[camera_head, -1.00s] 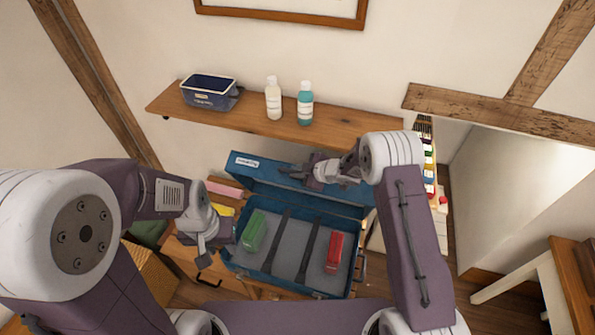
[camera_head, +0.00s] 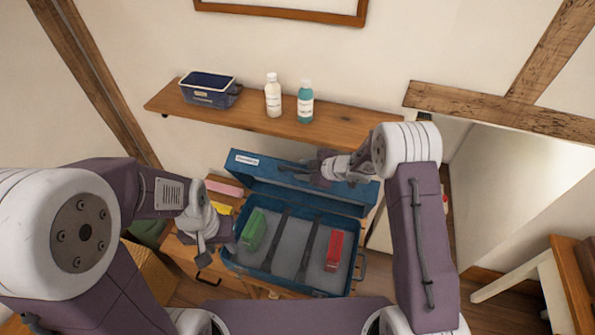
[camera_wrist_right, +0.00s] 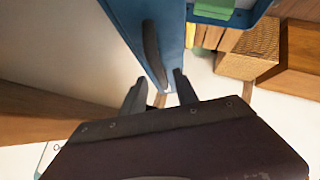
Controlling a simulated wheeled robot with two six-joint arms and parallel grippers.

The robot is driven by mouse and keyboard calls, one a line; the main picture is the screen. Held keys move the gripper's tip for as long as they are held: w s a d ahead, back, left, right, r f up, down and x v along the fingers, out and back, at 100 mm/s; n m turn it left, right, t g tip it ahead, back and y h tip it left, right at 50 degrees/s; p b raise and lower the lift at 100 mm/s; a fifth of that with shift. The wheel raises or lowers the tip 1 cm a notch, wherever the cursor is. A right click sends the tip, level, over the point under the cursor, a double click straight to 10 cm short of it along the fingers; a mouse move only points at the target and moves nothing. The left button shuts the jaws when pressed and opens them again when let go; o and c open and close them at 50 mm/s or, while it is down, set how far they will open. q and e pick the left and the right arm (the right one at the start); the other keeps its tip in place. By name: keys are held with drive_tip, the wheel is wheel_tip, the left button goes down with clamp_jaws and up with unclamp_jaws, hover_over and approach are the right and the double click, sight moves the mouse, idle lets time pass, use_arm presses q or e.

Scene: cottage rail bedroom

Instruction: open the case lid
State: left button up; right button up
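The blue case (camera_head: 262,273) stands with its lid (camera_head: 262,165) raised and tilted back at its rear. Its grey interior holds a green block (camera_head: 253,231), a red block (camera_head: 334,250) and two dark straps (camera_head: 307,250). My right gripper (camera_head: 298,174) is at the raised lid. In the right wrist view its fingers (camera_wrist_right: 159,80) are apart, with the lid's blue edge (camera_wrist_right: 172,45) in front of and partly between them; I cannot tell whether they touch it. My left gripper (camera_head: 212,243) is beside the case's left wall; its finger gap is unclear.
Pink (camera_head: 224,188) and yellow (camera_head: 222,209) items lie left of the case. A wooden table (camera_head: 575,280) is at right.

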drive_tip(key=v, duration=0.5)
drive_tip(key=shift+s+d+r, duration=0.2)
drive_tip(key=shift+s+r, duration=0.05)
drive_tip(key=shift+f+b, duration=0.1)
drive_tip(key=shift+b, duration=0.25)
drive_tip(key=s+d+r+m+t+h+b, duration=0.1)
drive_tip(key=d+r+m+t+h+b, duration=0.3)
drive_tip(key=r, duration=0.4)
drive_tip(key=s+d+f+m+g+h, duration=0.1)
drive_tip(key=s+d+f+m+g, duration=0.1)
drive_tip(key=s, duration=0.6)
drive_tip(key=s+d+f+m+g+h, duration=0.1)
drive_tip(key=s+d+f+m+g, duration=0.2)
drive_tip(key=s+m, duration=0.3)
drive_tip(key=s+d+f+m+g+h, duration=0.1)
drive_tip(key=s+f+m+g, duration=0.3)
drive_tip(key=s, duration=0.7)
drive_tip(key=shift+d+f+m+g, duration=0.35)
drive_tip(key=shift+d+f, duration=0.2)
drive_tip(key=shift+d, duration=0.2)
